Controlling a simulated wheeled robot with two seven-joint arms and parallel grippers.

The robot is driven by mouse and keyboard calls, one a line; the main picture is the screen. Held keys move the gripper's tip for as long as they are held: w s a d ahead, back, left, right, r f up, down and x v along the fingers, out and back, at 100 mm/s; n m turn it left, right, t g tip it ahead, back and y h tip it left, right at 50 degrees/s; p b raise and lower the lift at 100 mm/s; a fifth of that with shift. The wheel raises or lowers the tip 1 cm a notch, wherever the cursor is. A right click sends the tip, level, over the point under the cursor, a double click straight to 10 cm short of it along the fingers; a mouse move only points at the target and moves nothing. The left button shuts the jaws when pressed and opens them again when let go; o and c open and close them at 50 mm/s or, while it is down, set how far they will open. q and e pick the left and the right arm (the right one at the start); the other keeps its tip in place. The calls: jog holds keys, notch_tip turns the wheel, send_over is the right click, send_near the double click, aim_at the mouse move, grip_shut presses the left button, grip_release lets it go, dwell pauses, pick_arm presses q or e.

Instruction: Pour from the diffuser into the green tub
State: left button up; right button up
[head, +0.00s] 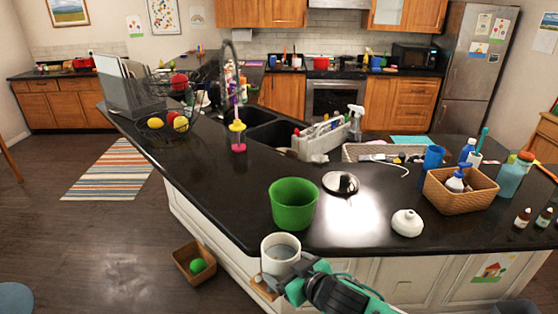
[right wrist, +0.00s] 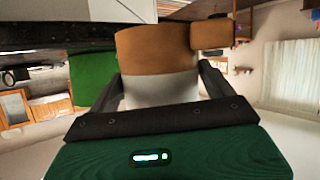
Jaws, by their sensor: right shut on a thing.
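The diffuser (head: 281,247) is an open white cylinder with a wood-brown base, at the front edge of the counter in the head view. I look down into it and see grey inside. My right gripper (head: 288,280) is shut on its side. In the right wrist view, the white and brown diffuser (right wrist: 158,52) sits between the fingers of the right gripper (right wrist: 160,90). The green tub (head: 293,204) stands upright and open on the counter, just behind the diffuser. It also shows at the left in the right wrist view (right wrist: 93,78). My left gripper is not in view.
A white domed lid (head: 407,222) and a round shiny lid (head: 340,184) lie right of the tub. A wicker basket (head: 460,199) with a bottle stands farther right. A brown bin (head: 195,266) with a green ball is on the floor. The counter left of the tub is clear.

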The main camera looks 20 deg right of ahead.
jog(key=w+r+n+y+p, duration=0.25)
jog(key=w+r, duration=0.25)
jog(key=r, duration=0.5)
pick_arm(q)
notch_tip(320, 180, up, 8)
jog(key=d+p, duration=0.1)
jog(key=p, duration=0.3)
pick_arm(e)
notch_tip(320, 180, up, 16)
jog(key=n+g+y, duration=0.2)
send_over(283, 256)
jog(key=w+d, duration=0.2)
jog(key=w, duration=0.2)
jog(key=shift+a+f+m+h, duration=0.1)
jog(key=shift+a+m+h, duration=0.15)
